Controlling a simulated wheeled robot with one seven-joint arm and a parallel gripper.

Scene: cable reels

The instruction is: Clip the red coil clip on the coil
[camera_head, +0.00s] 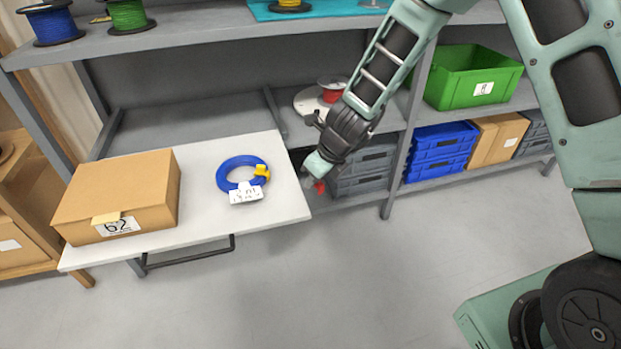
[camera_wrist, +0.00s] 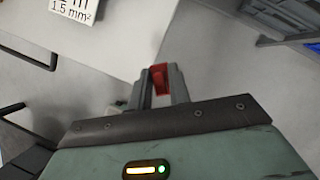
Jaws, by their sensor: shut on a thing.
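My gripper (camera_wrist: 161,84) is shut on the red coil clip (camera_wrist: 159,78), which shows between the fingers in the wrist view. In the head view the gripper (camera_head: 313,181) is just off the right edge of the white pull-out board, and a bit of the red clip (camera_head: 319,188) shows at its tip. The blue coil (camera_head: 226,174) lies flat on the board to the left, apart from the gripper. A yellow clip (camera_head: 262,172) sits on the coil's right side. A white label (camera_head: 246,195) lies at its front; it also shows in the wrist view (camera_wrist: 78,8).
The white board (camera_head: 205,230) has a cardboard box (camera_head: 117,194) on its left and a dark handle (camera_head: 190,254) in front. Behind it, a reel with red cable (camera_head: 333,92) stands on the shelf. Grey bins (camera_head: 365,170) are right of the gripper. The board around the coil is clear.

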